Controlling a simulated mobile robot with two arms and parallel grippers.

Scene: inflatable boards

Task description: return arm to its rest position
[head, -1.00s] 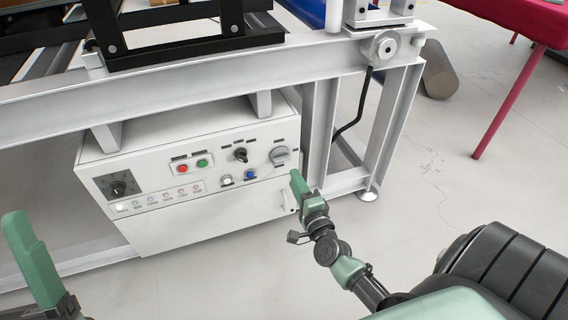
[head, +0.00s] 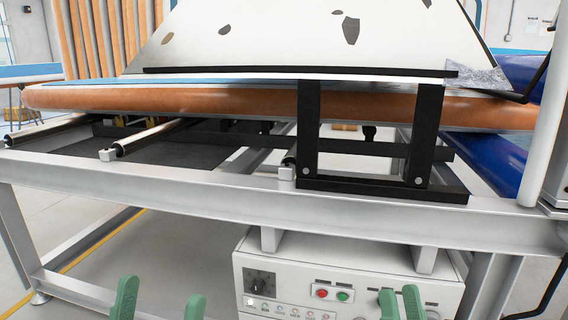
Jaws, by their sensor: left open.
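My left gripper (head: 158,300) shows at the bottom edge, left of the control box. Its two green fingers stand wide apart with nothing between them. My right gripper (head: 400,298) shows at the bottom edge in front of the control box. Its two green fingertips have a narrow gap between them and nothing visible in it. The lower parts of both grippers and both arms are cut off by the bottom of the view.
A white control box (head: 300,268) with knobs and buttons hangs under the grey machine frame (head: 240,205). Black brackets (head: 309,130) stand on the frame. A long orange-edged board (head: 220,103) lies across it, with a sloped white panel (head: 290,40) above. Open floor shows at lower left.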

